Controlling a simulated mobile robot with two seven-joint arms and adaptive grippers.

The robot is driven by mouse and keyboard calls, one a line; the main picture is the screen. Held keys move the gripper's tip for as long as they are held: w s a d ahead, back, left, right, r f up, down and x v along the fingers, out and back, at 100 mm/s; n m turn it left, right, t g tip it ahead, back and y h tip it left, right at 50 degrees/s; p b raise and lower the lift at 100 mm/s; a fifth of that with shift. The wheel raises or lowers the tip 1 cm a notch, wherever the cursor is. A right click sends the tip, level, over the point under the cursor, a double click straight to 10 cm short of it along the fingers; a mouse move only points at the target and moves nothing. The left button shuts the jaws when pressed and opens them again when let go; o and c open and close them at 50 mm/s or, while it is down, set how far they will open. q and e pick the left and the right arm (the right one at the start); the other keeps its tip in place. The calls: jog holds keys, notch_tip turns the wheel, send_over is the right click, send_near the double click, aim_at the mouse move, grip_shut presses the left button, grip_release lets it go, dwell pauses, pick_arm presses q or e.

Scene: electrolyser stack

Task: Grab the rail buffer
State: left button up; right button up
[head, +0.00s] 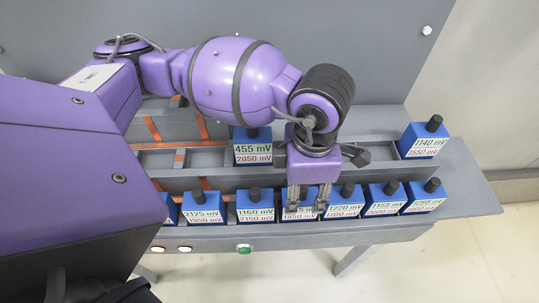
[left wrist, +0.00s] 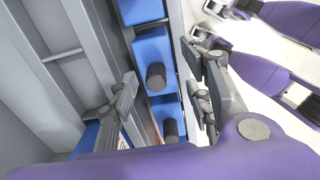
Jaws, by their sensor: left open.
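Several blue blocks with black knobs and mV labels are in the rack; no label reads "rail buffer", so I cannot tell which it is. In the head view my left gripper (head: 308,207) points down, open, over a front-row block (head: 287,213) whose label it partly covers. In the left wrist view the open jaws (left wrist: 165,88) have a black knob (left wrist: 156,76) on a blue block between them in the picture; contact is not clear. A block marked 455 mV (head: 253,152) sits alone behind, and one marked 1140 mV (head: 424,144) at the back right.
Front-row neighbours stand close on both sides, marked 1160 mV (head: 255,210) and 1220 mV (head: 345,207). Empty grey slots lie behind the front row. A green button (head: 244,248) is on the front edge. My left arm hides the rack's left part.

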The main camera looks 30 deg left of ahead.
aim_at(301, 199)
pick_arm(q)
jog(key=f, duration=0.5)
jog(key=shift+w, duration=0.25)
grip_shut()
